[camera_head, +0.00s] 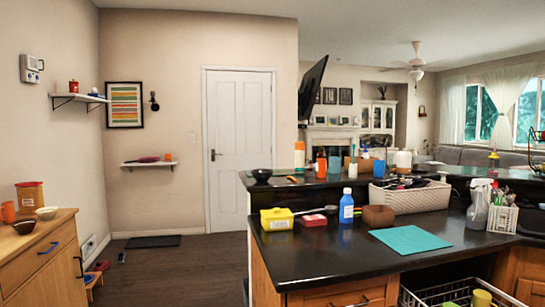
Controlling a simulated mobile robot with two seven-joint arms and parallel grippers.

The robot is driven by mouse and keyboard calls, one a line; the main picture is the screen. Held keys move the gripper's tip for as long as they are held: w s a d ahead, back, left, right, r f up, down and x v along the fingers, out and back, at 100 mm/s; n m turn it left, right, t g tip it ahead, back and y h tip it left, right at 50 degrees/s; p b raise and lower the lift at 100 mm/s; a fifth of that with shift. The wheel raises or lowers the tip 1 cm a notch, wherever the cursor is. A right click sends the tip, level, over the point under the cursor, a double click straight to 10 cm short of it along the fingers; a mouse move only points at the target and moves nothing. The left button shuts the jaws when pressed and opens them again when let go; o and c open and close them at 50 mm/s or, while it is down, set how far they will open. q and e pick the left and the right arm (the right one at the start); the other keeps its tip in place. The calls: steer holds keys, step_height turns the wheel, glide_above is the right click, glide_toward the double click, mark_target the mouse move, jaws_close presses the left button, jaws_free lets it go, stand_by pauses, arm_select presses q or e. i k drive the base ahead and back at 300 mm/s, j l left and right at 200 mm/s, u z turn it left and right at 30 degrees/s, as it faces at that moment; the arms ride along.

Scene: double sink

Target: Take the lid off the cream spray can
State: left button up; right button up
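I cannot tell for certain which thing is the cream spray can. A blue bottle with a white cap (346,206) stands upright on the lower counter. Neither of my grippers shows in the head view.
The black counter (330,262) carries a yellow box (276,219), a brown bowl (378,215), a turquoise cloth (411,239), a white basket (410,198) and a spray bottle (478,205). A wooden cabinet (45,262) stands at left. Floor (185,265) between them is mostly clear.

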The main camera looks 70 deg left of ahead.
mark_target(298, 145)
steer(key=u, duration=2.15)
steer(key=i+j+u, duration=0.1)
steer(key=u, duration=1)
steer(key=i+u, duration=0.15)
steer(key=i, duration=0.95)
steer(key=i+z, duration=0.2)
steer(key=i, duration=0.35)
steer(key=i+j+z, duration=0.2)
steer(key=i, duration=0.35)
steer(key=i+z, duration=0.3)
steer(key=i, duration=2.05)
